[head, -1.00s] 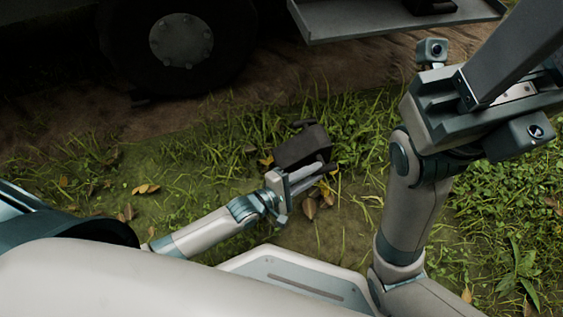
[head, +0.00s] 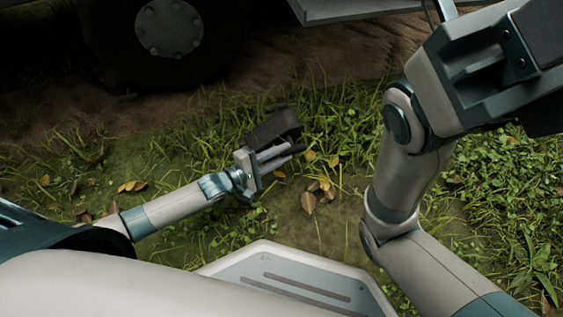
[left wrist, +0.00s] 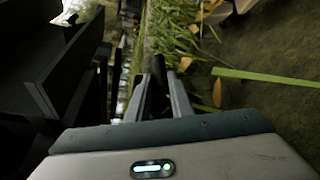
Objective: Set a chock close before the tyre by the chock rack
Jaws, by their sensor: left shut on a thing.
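My left gripper (head: 276,160) is shut on a dark, blocky chock (head: 272,128). It holds the chock over the grass, with the block beyond the fingers. In the left wrist view a dark bar sits between the fingers (left wrist: 165,85), and a large dark block (left wrist: 60,75), seemingly the chock's body, fills the left side. The dark tyre (head: 105,50) with a grey bolted hub is at the upper left of the head view, well apart from the chock. A grey tray edge (head: 345,10), perhaps the chock rack, shows at the top. My right gripper's fingers are not visible.
A strip of bare brown soil (head: 225,108) lies between the tyre and the grass. Grass and fallen leaves (head: 308,200) cover the nearer ground. My right arm fills the right side of the head view. No obstacle shows between chock and tyre.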

